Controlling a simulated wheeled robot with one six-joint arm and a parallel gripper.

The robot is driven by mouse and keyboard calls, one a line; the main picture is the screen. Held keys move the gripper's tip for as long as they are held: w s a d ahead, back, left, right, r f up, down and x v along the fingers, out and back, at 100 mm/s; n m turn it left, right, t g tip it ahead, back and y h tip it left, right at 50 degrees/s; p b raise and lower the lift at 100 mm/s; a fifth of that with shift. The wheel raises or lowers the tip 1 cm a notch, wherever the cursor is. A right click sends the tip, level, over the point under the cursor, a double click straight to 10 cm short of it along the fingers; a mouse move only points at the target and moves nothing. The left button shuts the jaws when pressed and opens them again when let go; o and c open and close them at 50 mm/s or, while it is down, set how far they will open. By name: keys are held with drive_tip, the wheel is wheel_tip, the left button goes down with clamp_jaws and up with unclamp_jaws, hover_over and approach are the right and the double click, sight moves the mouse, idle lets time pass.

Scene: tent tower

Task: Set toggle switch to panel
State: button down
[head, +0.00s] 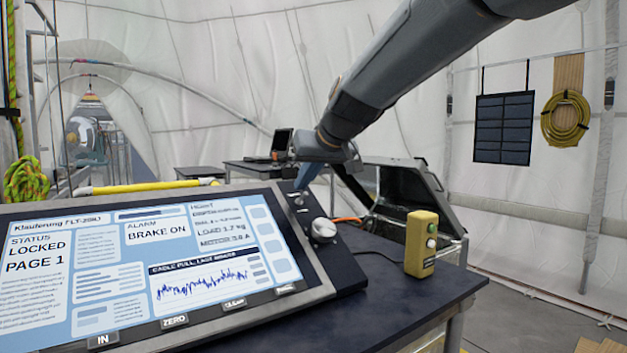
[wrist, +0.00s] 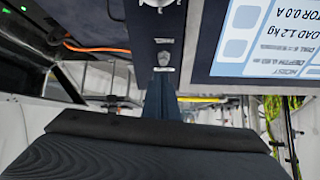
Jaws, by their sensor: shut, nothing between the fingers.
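The toggle switch (head: 298,199) is a small metal lever on the dark strip at the right of the console's screen. In the wrist view the switch (wrist: 164,59) shows just past the fingertips, with small pale marks beside it. My gripper (head: 302,184) comes down from above with its blue fingers closed together and empty. Its tips are at or very near the switch; I cannot tell whether they touch. In the wrist view the fingers (wrist: 163,80) point at the switch. The fingers partly hide the switch's upper end, and its lever position is unclear.
The console screen (head: 130,265) reads "LOCKED", "PAGE 1" and "BRAKE ON". A round silver knob (head: 323,230) sits just below the switch. A yellow button box (head: 421,244) stands on the dark table to the right. An open black case (head: 405,200) is behind.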

drive_tip(key=shift+a, duration=0.1)
drive_tip(key=shift+r, duration=0.1)
drive_tip(key=shift+w+a+r+p, duration=0.25)
drive_tip(key=shift+w+r+p, duration=0.15)
drive_tip(key=shift+r+p, duration=0.2)
drive_tip(key=shift+w+a+r+p, duration=0.1)
drive_tip(key=shift+w+r+p, duration=0.6)
drive_tip(key=shift+r+p, duration=0.05)
drive_tip(key=shift+w+r, duration=0.1)
drive_tip(key=shift+r, duration=0.25)
drive_tip(key=s+d+r+b, duration=0.1)
drive_tip(key=s+d+r, duration=0.2)
drive_tip(key=s, duration=0.5)
drive_tip(key=shift+d, duration=0.75)
